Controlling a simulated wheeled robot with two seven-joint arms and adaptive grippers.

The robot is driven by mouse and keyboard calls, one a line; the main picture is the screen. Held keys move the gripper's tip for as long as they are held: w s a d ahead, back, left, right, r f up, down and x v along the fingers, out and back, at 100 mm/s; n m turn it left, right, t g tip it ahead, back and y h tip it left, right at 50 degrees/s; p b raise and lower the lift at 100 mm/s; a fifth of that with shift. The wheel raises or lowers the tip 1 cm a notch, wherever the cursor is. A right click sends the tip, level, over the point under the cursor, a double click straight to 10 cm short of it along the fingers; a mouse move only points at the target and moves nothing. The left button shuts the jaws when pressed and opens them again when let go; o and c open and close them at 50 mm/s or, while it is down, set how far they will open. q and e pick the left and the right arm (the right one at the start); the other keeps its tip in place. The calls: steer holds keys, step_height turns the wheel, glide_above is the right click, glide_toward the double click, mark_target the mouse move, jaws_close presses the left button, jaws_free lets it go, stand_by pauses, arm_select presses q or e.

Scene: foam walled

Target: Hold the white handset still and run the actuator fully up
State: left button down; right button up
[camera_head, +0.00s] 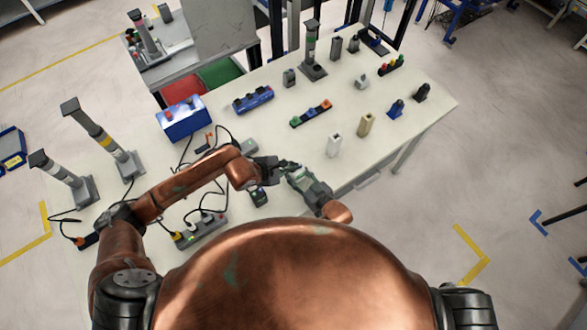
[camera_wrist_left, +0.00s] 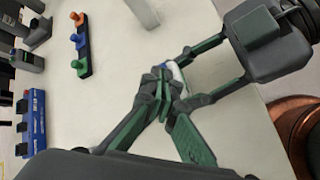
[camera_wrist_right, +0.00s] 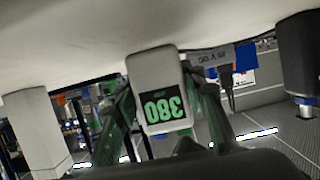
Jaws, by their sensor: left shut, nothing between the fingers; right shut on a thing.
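The white handset (camera_wrist_left: 178,74) is between the right gripper's fingers (camera_wrist_left: 188,72) in the left wrist view. In the right wrist view the handset (camera_wrist_right: 154,72) is light grey-white, with a green-digit display turned upside down that seems to read 380. My left gripper (camera_wrist_left: 162,86) is shut and empty, its fingertips right beside the handset; I cannot tell whether they touch it. Grey telescopic columns (camera_head: 99,130) (camera_head: 62,172) stand at left; which is the actuator is unclear.
The white table (camera_head: 300,140) carries a blue box (camera_head: 184,118), a power strip (camera_head: 200,232), black cables and a button bar (camera_head: 310,114). Several small blocks and another column (camera_head: 312,52) stand farther right.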

arm_select(q)
steer(key=shift+r, duration=0.4)
steer(key=shift+r, duration=2.55)
arm_select(e)
steer(key=o, duration=1.3)
